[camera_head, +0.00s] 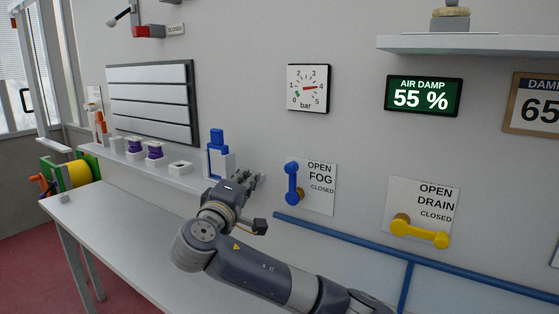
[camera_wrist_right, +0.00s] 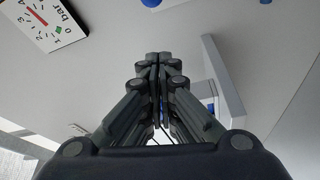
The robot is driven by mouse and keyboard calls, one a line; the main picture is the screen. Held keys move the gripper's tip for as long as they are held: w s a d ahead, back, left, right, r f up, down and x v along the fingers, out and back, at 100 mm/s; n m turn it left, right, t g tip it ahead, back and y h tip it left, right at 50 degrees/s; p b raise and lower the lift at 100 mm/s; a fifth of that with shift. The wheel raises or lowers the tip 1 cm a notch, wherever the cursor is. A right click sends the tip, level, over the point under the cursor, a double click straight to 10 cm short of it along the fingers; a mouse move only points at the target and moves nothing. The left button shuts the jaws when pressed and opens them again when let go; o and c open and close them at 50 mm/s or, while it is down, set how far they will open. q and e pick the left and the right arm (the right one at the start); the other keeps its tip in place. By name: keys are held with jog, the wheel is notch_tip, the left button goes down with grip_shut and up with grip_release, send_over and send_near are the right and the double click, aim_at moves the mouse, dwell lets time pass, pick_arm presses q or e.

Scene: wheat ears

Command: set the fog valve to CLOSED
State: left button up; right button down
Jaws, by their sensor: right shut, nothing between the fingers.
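The fog valve's blue handle (camera_head: 292,182) stands upright on its white label plate (camera_head: 320,190), along the left side of the words. Its upper end is beside OPEN, and CLOSED is printed to the lower right. My right gripper (camera_head: 256,180) is left of the handle, apart from it, near the shelf's right end. In the wrist view its fingers (camera_wrist_right: 160,62) are together with nothing between them. Small blue parts show at that view's top edge, too cropped to identify. My left gripper is not in view.
A yellow drain handle (camera_head: 424,234) is to the right, lying near CLOSED. A blue pipe (camera_head: 350,237) runs below the fog plate. A shelf (camera_head: 200,183) with a blue-and-white object (camera_head: 217,140) is close behind my gripper. A pressure gauge (camera_head: 308,88) hangs above.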

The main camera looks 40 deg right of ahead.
jog(key=p, duration=0.5)
send_over(291, 184)
jog(key=w+a, duration=0.2)
jog(key=a, duration=0.2)
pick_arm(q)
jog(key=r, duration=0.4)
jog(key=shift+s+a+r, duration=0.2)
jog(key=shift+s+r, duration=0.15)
pick_arm(e)
jog(key=shift+s+a+r, duration=0.15)
jog(key=shift+a, duration=0.1)
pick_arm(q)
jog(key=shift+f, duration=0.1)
